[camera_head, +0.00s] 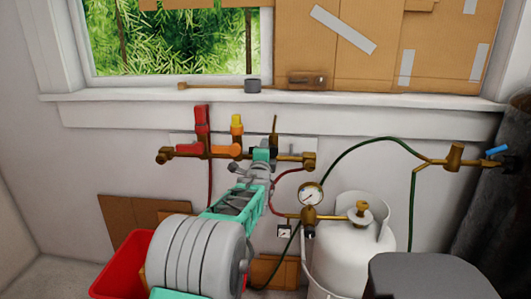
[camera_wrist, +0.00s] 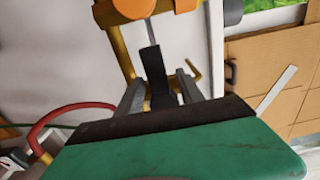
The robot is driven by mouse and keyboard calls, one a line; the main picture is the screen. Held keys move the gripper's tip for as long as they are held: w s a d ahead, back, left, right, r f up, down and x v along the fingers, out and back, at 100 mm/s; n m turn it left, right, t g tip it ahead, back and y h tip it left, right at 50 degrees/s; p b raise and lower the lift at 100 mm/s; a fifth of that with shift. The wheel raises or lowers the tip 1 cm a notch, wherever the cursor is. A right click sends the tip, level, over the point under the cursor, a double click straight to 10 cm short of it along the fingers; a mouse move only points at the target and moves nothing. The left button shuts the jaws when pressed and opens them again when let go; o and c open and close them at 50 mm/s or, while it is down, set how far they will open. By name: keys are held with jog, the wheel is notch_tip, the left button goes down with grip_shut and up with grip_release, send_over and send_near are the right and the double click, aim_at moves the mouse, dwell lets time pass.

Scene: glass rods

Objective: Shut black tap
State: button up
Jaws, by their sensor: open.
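The wall manifold (camera_head: 290,157) is a brass pipe below the window sill, carrying red, orange-yellow and black taps. The black tap (camera_head: 274,141) is at its right part, partly hidden by my gripper (camera_head: 262,157) in the head view. In the wrist view the black tap's handle (camera_wrist: 154,68) is a dark bar on a thin grey stem. My gripper (camera_wrist: 160,92) is open, and the handle's lower end shows between its two grey fingers. I cannot tell whether either finger touches it. The handle's far lower part is hidden by the gripper body.
The red tap (camera_head: 202,122) and orange-yellow tap (camera_head: 236,127) stand close on the left. A pressure gauge (camera_head: 311,194) and white gas cylinder (camera_head: 350,245) are at the lower right. A green hose (camera_head: 385,141) leads to a blue-handled valve (camera_head: 496,150). A red bin (camera_head: 122,270) is lower left.

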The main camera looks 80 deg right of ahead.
jog(key=a, duration=0.7)
jog(key=shift+a, duration=0.4)
